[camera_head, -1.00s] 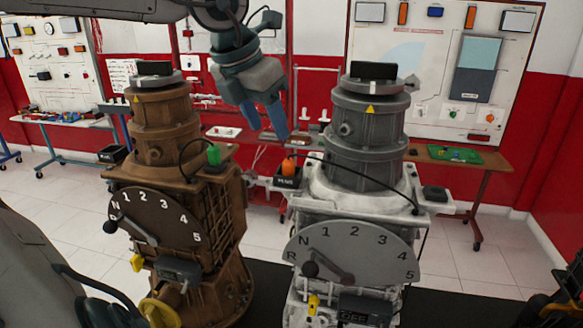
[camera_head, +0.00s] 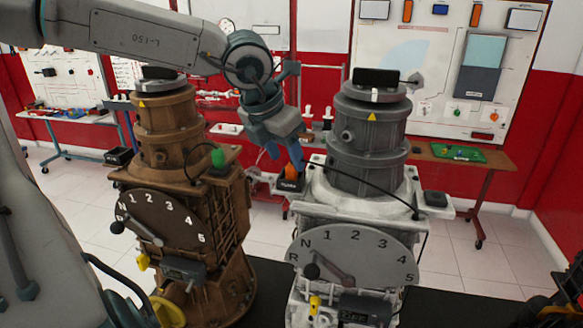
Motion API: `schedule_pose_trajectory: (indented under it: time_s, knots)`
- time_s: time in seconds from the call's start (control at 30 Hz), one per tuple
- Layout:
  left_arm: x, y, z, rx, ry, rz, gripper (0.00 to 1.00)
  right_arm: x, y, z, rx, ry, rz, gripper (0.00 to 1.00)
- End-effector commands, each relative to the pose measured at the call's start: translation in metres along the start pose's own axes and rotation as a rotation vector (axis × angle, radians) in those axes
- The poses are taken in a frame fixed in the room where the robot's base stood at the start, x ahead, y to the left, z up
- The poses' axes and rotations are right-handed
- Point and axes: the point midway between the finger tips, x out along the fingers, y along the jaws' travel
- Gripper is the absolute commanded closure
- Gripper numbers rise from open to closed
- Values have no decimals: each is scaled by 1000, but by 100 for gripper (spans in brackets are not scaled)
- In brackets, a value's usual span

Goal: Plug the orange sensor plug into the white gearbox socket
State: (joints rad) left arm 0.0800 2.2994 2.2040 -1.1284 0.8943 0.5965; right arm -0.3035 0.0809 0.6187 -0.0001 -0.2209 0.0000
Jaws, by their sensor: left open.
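The orange sensor plug (camera_head: 296,170) stands in a small black labelled holder (camera_head: 290,187) at the left edge of the white gearbox (camera_head: 330,210). A thin black cable arcs from it to the right across the gearbox's front. A black block (camera_head: 435,199) on the gearbox's right ledge may be the socket; its opening cannot be made out. My left gripper (camera_head: 284,153) is open, its blue fingers pointing down just above the orange plug and partly overlapping it in the picture. Contact cannot be told. My right gripper is not in view.
A brown gearbox (camera_head: 165,205) with a green plug (camera_head: 217,158) stands to the left. The white gearbox's grey tower (camera_head: 368,140) rises to the right of the holder. A workbench (camera_head: 480,160) and wall panels are behind.

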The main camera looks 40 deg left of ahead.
Motion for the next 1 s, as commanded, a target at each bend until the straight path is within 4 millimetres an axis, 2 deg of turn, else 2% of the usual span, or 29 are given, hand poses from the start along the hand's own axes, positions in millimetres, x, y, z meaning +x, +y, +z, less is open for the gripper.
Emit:
schedule_pose_trajectory:
  time_s: [0.07, 0.3, 0.67, 0.7, 0.93, 1.0]
  knots:
    - [6, 2, 5, -1, 4, -1, 51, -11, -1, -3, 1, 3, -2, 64]
    - [29, 2, 4, -1, 1, -1, 51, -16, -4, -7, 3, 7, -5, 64]
    - [31, 2, 4, 0, -1, 0, 51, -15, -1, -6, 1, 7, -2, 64]
    - [31, 2, 4, 0, -1, 0, 53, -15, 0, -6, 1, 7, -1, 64]
    - [31, 2, 4, 0, -1, 0, 97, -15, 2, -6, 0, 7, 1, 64]
    - [31, 2, 4, 0, -1, 0, 97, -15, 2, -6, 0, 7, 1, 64]
